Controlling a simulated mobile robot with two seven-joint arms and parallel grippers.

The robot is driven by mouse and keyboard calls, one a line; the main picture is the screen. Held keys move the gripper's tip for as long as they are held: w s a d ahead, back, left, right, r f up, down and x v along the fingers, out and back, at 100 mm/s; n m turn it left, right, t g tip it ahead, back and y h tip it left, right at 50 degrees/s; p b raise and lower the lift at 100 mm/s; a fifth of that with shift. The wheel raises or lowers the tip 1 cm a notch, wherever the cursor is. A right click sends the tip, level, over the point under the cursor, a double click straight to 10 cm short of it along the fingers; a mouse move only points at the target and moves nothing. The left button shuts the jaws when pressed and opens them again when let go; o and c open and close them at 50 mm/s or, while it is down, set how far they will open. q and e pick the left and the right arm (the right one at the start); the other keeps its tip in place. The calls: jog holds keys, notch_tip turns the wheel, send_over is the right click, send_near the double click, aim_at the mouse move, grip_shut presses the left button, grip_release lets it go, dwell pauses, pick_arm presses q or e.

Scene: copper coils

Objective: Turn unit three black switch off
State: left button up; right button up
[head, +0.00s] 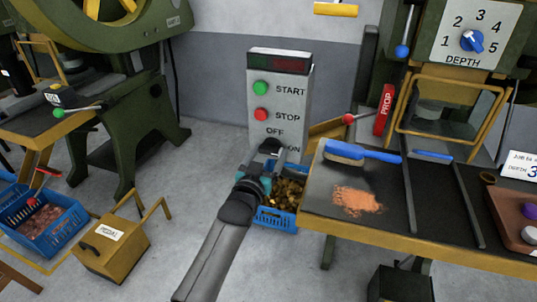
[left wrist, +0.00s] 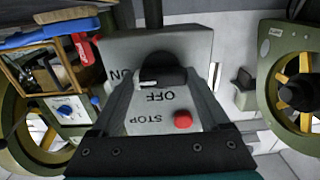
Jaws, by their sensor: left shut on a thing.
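The grey control box (head: 283,100) stands upright near the wall, with a green START button (head: 260,88), a red STOP button (head: 261,115) and OFF and ON lettering below. My left gripper (head: 269,150) is at the box's lower front and covers most of the black switch there. In the left wrist view the black switch (left wrist: 162,76) sits between the fingers of my left gripper (left wrist: 160,88), which is shut on it. A white mark shows on the switch near the OFF lettering. I cannot tell its exact setting. My right gripper is out of view.
A blue crate of brass-coloured pieces (head: 277,222) stands below the box, close to my left arm. A work table (head: 330,205) with a blue-handled brush (head: 350,153) and copper-coloured shavings is at right. Green machines stand on both sides.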

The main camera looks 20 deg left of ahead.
pick_arm(q)
jog(key=shift+c, duration=1)
jog(key=n+p, duration=0.3)
jog(key=n, duration=0.2)
jog(key=shift+n, duration=0.4)
jog(key=n+p, duration=0.1)
jog(key=n, duration=0.1)
jog(key=shift+n, duration=0.3)
jog(key=n, duration=0.2)
jog(key=shift+n, duration=0.4)
jog(key=n, duration=0.4)
jog(key=shift+n+b, duration=0.3)
jog(key=shift+n, duration=1.1)
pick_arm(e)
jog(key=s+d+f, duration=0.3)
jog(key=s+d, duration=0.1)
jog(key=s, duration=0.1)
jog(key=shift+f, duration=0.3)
